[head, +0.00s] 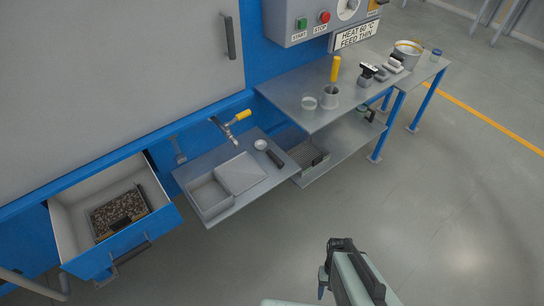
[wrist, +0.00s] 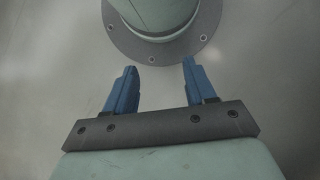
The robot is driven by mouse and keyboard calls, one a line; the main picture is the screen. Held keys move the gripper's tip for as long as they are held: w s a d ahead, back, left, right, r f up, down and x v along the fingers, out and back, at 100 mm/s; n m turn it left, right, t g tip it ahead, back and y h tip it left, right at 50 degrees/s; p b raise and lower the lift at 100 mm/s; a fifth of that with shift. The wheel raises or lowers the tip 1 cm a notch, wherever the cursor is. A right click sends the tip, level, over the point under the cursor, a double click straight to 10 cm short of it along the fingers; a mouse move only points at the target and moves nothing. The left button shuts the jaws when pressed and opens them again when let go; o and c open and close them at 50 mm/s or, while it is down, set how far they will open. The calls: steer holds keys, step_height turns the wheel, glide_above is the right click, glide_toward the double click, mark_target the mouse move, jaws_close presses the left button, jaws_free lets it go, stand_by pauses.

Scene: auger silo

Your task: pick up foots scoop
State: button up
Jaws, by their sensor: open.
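A small scoop (head: 274,158) with a round pale bowl and a black handle lies on the low metal shelf (head: 240,203) below the tap; I take it to be the foots scoop. My gripper (head: 322,286) is at the bottom of the head view, over the floor and well apart from the scoop. In the wrist view, its two blue fingers (wrist: 159,66) are spread with nothing between them. The scoop does not show in the wrist view.
An open drawer (head: 160,222) is at left. A bench (head: 290,92) with cups and tools is at right. Open floor (head: 440,190) lies in front.

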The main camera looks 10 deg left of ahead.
steer(key=w+a+r+t, duration=0.1)
steer(key=w+a+r, duration=0.15)
steer(key=w, duration=0.45)
steer(key=m+t+y, duration=1)
steer(key=m+t, duration=0.5)
steer(key=m, duration=1.2)
glide_toward(277, 160)
steer(key=w+a+f, duration=0.3)
steer(key=shift+w+f, duration=0.15)
steer(key=shift+f, duration=0.05)
steer(key=shift+r+x, duration=0.15)
steer(key=shift+x, duration=1.2)
steer(key=shift+r+x, duration=0.15)
steer(key=shift+x, duration=1.2)
steer(key=shift+w, duration=0.2)
